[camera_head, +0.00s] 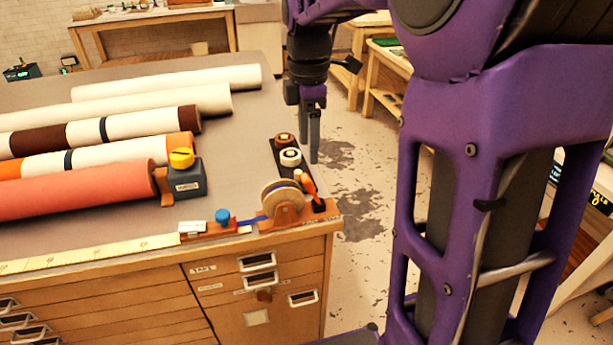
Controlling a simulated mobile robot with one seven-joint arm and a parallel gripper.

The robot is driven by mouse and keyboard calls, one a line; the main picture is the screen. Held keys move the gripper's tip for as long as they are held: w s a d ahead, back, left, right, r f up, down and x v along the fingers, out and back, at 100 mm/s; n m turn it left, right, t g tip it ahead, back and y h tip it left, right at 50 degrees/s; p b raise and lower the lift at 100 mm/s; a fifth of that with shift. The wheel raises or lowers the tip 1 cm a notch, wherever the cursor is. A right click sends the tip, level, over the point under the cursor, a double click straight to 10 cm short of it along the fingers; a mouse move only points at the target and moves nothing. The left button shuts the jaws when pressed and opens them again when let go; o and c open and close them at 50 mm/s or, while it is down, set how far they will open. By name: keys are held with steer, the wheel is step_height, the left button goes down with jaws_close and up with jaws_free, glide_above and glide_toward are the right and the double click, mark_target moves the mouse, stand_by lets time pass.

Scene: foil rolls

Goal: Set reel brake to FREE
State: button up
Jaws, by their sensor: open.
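A reel (280,196) with a pale disc stands in a brown wooden holder (287,215) at the table's front right corner. An orange lever (308,185) leans beside the reel, above a small black base (319,206). I cannot tell for sure that this lever is the reel brake, and no FREE marking is readable. My gripper (314,156) points down beyond the table's right edge, behind and above the lever in the picture. It is empty and apart from the reel; its fingers are seen nearly edge-on.
A black strip with brown and white round pieces (290,157) lies behind the reel. A blue knob (222,216) and a grey box with a yellow knob (182,157) stand to the left. Several long rolls (75,190) cover the table's left.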

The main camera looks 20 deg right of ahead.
mark_target(308, 176)
step_height(308, 176, down, 9)
steer(key=shift+r+b, duration=0.15)
steer(key=shift+b, duration=0.3)
jaws_close()
stand_by(1.2)
